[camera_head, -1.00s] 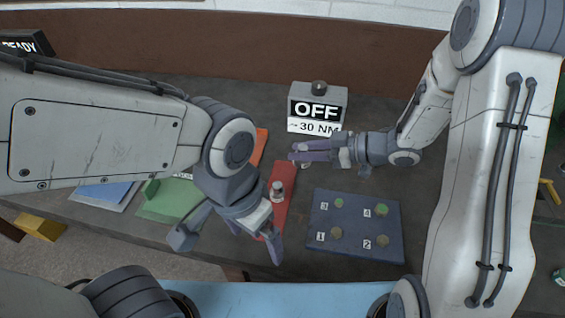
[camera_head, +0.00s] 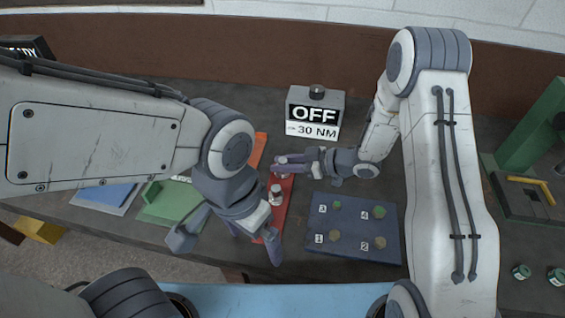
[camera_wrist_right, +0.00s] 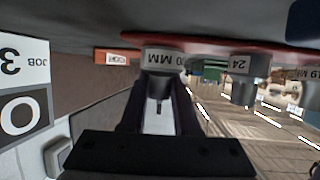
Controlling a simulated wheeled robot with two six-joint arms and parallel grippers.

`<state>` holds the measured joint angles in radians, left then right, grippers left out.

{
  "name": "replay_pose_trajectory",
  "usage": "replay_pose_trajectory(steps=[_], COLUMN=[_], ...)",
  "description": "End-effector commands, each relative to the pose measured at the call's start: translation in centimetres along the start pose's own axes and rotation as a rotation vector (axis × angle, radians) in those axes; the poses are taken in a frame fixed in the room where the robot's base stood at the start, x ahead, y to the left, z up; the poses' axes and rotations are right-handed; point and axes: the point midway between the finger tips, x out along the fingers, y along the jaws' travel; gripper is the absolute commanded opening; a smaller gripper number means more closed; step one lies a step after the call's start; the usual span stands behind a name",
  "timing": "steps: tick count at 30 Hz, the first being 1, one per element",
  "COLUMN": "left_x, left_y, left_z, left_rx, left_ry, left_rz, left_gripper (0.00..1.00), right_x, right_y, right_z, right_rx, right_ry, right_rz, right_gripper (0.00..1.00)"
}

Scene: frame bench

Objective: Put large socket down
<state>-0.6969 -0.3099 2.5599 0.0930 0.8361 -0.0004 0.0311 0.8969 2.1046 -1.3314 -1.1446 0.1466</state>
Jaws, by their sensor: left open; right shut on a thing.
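The large socket (camera_wrist_right: 163,60), a grey cylinder marked 30 MM, is between the fingers of my right gripper (camera_head: 284,170). In the head view this gripper is over the far end of the red tray (camera_head: 284,204). In the upside-down right wrist view the socket's base is against or very close to the red surface; I cannot tell if it touches. A socket marked 24 (camera_wrist_right: 243,78) stands beside it on the red tray. My left gripper (camera_head: 230,240) is open and empty, left of the tray's near end.
A grey box (camera_head: 315,112) reading OFF and 30 NM stands behind. A dark blue plate (camera_head: 350,245) with several numbered bolts lies right of the tray. Green (camera_head: 172,204) and blue (camera_head: 100,196) mats lie left. A green fixture (camera_head: 530,130) stands at right.

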Motion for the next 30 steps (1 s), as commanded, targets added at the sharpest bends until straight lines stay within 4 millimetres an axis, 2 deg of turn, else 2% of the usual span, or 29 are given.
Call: replay_pose_trajectory(steps=[3,4,6,16,19,23,30], left_x=[0.3,0.2,0.2,0.0,0.1,0.5,1.0], left_y=[0.0,0.0,0.0,0.0,0.0,0.0,-0.1], left_z=[0.0,0.0,0.0,0.0,0.0,0.0,0.1], left_rx=[0.0,0.0,0.0,0.0,0.0,0.0,0.0], left_ry=[0.0,0.0,0.0,0.0,0.0,0.0,0.0], left_rz=[0.0,0.0,0.0,0.0,0.0,0.0,0.0], left_gripper=[1.0,1.0,1.0,1.0,1.0,1.0,1.0], right_x=[0.1,0.1,0.1,0.0,-0.7,-2.9,-8.2], right_y=[0.0,0.0,0.0,0.0,0.1,0.1,0.2], right_z=[0.4,0.3,0.3,0.0,0.0,0.1,0.0], right_rx=[0.001,0.001,0.001,0.0,0.001,0.002,0.001], right_ry=[0.0,0.0,0.0,0.0,0.0,0.0,0.001], right_rz=[0.0,0.0,0.0,0.0,0.002,0.006,0.006], right_gripper=[0.0,0.37,0.6,0.6,0.6,0.6,0.6])
